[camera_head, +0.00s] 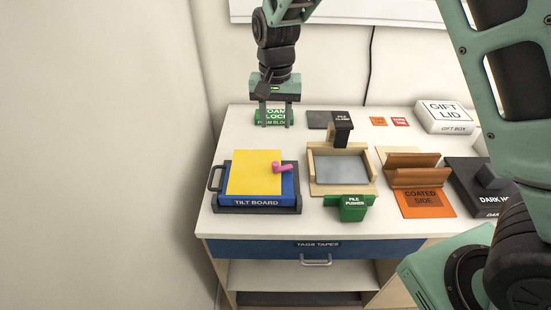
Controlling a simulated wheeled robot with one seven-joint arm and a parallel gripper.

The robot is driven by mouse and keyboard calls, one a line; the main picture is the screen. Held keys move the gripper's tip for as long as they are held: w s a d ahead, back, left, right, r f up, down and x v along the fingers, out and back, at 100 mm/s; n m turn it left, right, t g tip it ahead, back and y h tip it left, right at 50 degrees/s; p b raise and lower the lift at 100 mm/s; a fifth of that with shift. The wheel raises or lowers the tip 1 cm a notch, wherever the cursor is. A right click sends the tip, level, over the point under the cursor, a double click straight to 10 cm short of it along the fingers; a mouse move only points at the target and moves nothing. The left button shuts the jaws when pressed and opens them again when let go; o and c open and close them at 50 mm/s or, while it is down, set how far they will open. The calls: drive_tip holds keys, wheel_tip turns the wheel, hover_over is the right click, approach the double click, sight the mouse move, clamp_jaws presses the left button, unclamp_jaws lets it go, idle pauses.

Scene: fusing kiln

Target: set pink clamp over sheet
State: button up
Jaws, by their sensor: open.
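The tilt board (257,203) is blue with a dark frame and stands at the left of the table. A yellow sheet (250,175) lies on it. The pink clamp (287,167) is at the sheet's right edge. Its rounded left end overlaps the sheet in the picture and its bar points right over the blue board. I cannot tell whether it presses on the sheet. My gripper (275,118) points down behind the board, apart from the clamp. It is open, with its fingers in front of the green foam block (274,112); I cannot tell whether they touch it.
Right of the board are a wooden tray (314,188), a black pile clamp (342,120), a green pile pusher (353,208) and an orange coated-side piece (425,205). A white gift box (444,117) stands at the back right. Bare table lies between board and foam block.

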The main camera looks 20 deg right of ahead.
sight(275, 164)
wheel_tip(275, 164, down, 15)
drive_tip(key=p, duration=0.3)
drive_tip(key=shift+r, duration=0.15)
